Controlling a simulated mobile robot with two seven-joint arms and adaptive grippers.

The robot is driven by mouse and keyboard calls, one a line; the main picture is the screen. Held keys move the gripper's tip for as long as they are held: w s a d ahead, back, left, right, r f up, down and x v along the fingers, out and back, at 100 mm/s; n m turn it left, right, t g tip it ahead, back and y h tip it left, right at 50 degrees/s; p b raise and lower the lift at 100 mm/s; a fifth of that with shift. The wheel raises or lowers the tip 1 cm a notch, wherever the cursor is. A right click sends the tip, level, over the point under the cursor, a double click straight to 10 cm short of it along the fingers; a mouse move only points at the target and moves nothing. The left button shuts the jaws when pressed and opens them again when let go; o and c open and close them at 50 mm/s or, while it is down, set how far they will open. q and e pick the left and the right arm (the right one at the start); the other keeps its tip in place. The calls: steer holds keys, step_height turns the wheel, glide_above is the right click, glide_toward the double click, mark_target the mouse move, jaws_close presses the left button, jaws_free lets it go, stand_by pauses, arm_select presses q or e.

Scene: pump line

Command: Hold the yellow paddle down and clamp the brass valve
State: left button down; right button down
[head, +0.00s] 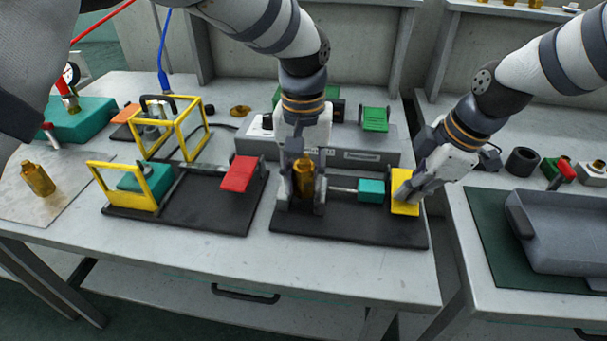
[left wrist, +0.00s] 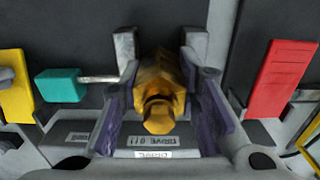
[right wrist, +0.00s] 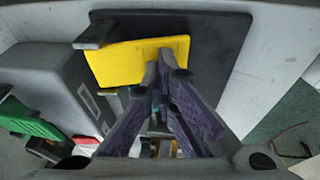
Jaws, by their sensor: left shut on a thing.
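The brass valve (head: 304,174) stands upright over the dark base plate (head: 375,228) at the front middle of the table. My left gripper (head: 303,190) points down around it, one finger on each side. In the left wrist view the valve (left wrist: 160,85) lies between the fingers, with grey jaws beside its far end. The yellow paddle (head: 404,207) is at the right end of the same plate, joined by a rod and teal block (head: 371,191). My right gripper (head: 405,193) has its fingertips together against the paddle; the right wrist view shows them over the yellow face (right wrist: 120,62).
A second fixture with a red paddle (head: 239,174) and yellow frame (head: 118,186) stands to the left. Another brass valve (head: 38,179) stands at the far left. A grey control box (head: 350,148) is behind. A grey tray (head: 560,235) lies on the right table.

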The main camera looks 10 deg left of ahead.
steer(key=shift+f, duration=0.1)
arm_select(q)
steer(key=c, duration=0.8)
jaws_free()
steer(key=shift+f, duration=0.1)
steer(key=shift+r, duration=3.5)
steer(key=shift+r, duration=0.75)
arm_select(e)
step_height(320, 180, up, 3)
steer(key=shift+f, duration=0.2)
arm_select(q)
steer(key=shift+f, duration=0.1)
arm_select(e)
steer(key=shift+r, duration=2.3)
